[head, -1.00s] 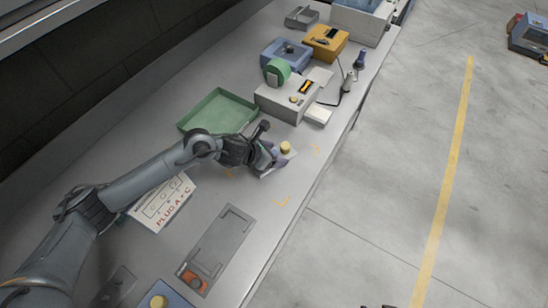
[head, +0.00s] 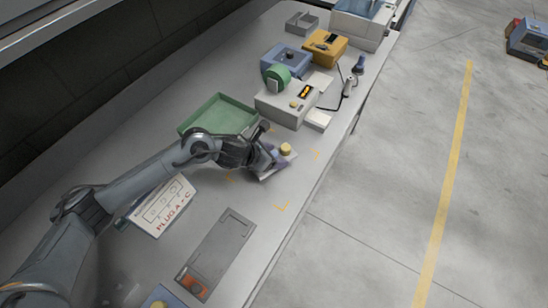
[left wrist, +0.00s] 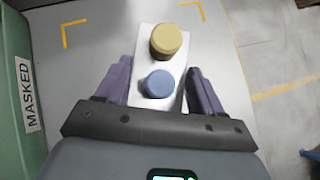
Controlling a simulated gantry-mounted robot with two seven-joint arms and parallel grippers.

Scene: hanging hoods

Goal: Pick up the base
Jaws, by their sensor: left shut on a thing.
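The base is a pale grey-white block (left wrist: 147,45) in the left wrist view. It carries a yellow round plug (left wrist: 166,40) and a blue round plug (left wrist: 158,84). My left gripper (left wrist: 160,88) has one purple finger at each side of the block and is shut on it. In the head view my left gripper (head: 272,160) is at the base near the bench's front edge. The yellow plug (head: 286,149) shows there, and the gripper hides much of the block. I cannot tell whether the base is clear of the bench. My right gripper is not in view.
A green tray (head: 243,101) stands behind the gripper; its wall reads MASKED in the left wrist view (left wrist: 27,95). A grey box with a display (head: 285,104) stands beyond. A PLUG A+C card (head: 165,208) and grey plate (head: 222,250) lie nearer. Yellow corner marks (left wrist: 65,36) surround the base.

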